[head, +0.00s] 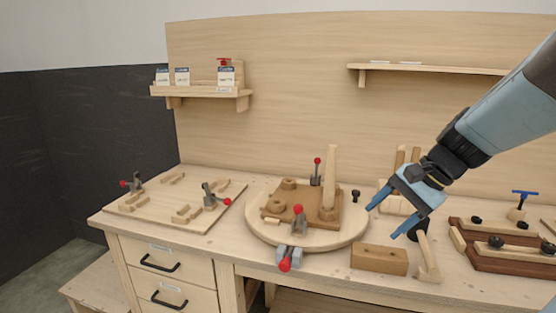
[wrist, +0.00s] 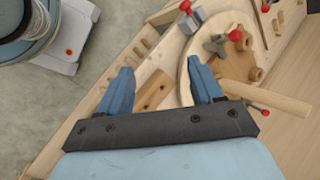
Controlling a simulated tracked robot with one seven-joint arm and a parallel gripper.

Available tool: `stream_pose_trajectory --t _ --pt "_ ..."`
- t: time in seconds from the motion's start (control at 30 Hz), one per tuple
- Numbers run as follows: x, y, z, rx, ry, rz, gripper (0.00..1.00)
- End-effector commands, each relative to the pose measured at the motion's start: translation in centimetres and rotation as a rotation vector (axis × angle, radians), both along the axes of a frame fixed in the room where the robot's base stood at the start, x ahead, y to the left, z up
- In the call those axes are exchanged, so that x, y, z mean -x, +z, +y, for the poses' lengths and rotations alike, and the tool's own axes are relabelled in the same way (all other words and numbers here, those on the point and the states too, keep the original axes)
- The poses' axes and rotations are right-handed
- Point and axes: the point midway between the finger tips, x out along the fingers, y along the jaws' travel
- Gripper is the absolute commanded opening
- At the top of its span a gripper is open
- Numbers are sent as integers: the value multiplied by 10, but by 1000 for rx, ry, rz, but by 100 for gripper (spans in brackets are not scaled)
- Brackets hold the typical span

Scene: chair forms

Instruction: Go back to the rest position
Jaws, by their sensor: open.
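My gripper (head: 391,213) is open and empty in the head view, held above the right part of the bench, to the right of the round turntable. Its two blue fingers also show spread apart in the wrist view (wrist: 160,85), with nothing between them held. Below it in the head view lies a wooden block (head: 379,259), which also shows between the fingers in the wrist view (wrist: 152,91). The round turntable (head: 262,232) carries a brown fixture plate (head: 283,210), an upright wooden leg (head: 330,180) and red-knobbed clamps.
A flat board (head: 150,217) with clamps lies at the left of the bench. A dark wooden jig (head: 510,262) lies at the right. Two shelves (head: 200,92) (head: 430,68) hang on the back panel. The air above the bench middle is clear.

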Motion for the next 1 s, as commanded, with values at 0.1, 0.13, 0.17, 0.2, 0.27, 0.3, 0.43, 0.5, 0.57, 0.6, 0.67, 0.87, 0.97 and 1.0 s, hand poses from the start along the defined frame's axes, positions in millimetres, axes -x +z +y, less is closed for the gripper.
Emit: stream_pose_trajectory --t 0.1,0.13,0.17,0.2,0.27,0.3,0.43,0.5,0.57,0.6,0.67,0.87,0.97,1.0 --pt "21 7 5 150 133 -83 66" --pt "26 8 6 187 165 -103 66" --pt "30 10 6 225 198 -126 66" --pt "36 13 5 275 239 -155 66" --pt "43 17 4 350 302 -201 66" --pt "48 20 4 399 345 -234 66" --pt "62 30 -1 552 467 -336 66" --pt "67 36 -3 619 521 -382 66" --pt "71 40 -5 668 559 -417 66" --pt "73 43 -6 695 578 -435 66" --pt "75 45 -7 725 600 -457 66" --pt "77 49 -9 762 628 -482 66" --pt "77 49 -9 761 626 -481 66" --pt "77 49 -9 761 626 -481 66"
